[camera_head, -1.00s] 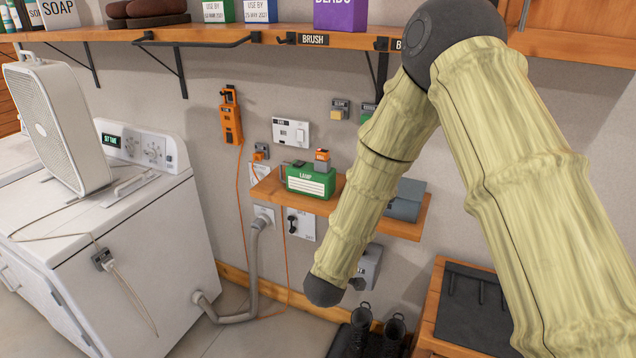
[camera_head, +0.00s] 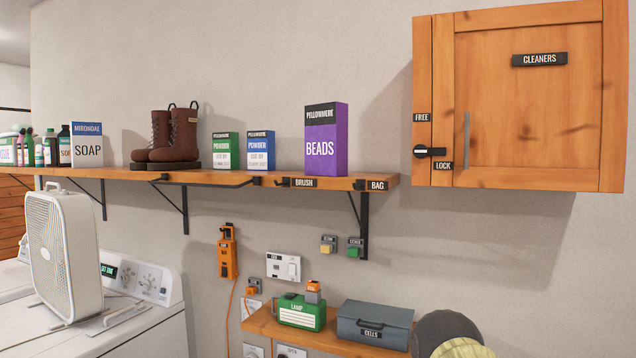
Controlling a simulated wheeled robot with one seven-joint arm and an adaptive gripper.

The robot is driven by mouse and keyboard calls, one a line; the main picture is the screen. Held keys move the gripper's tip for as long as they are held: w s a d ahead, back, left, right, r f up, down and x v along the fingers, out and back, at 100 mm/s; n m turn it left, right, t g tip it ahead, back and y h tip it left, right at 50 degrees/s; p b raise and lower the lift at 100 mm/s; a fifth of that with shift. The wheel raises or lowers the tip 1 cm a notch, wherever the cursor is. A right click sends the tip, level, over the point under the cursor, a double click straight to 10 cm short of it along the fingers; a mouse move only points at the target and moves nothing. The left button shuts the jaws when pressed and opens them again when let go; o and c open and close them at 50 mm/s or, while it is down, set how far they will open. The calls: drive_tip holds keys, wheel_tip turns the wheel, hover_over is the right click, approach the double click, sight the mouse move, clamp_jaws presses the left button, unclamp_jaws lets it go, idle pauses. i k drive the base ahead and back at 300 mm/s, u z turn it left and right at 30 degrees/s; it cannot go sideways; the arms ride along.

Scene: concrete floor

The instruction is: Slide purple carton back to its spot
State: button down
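The purple carton (camera_head: 326,140), labelled BEADS with a black top band, stands upright near the right end of the long wooden shelf (camera_head: 225,179). Its base is close to the shelf's front edge, above the BRUSH label. A gap separates it from the blue powder carton (camera_head: 257,150) on its left. My gripper is out of view; only a dark joint and a pale sleeve of my arm show at the bottom right.
A green powder carton (camera_head: 225,150), brown boots (camera_head: 172,138) and a soap box (camera_head: 87,144) share the shelf. A cleaners cabinet (camera_head: 528,100) hangs at right. A fan (camera_head: 63,254) stands at left.

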sight(326, 125)
drive_tip(key=k, duration=0.1)
drive_tip(key=u, duration=2)
drive_tip(key=i, duration=1.45)
drive_tip(key=z, duration=1.85)
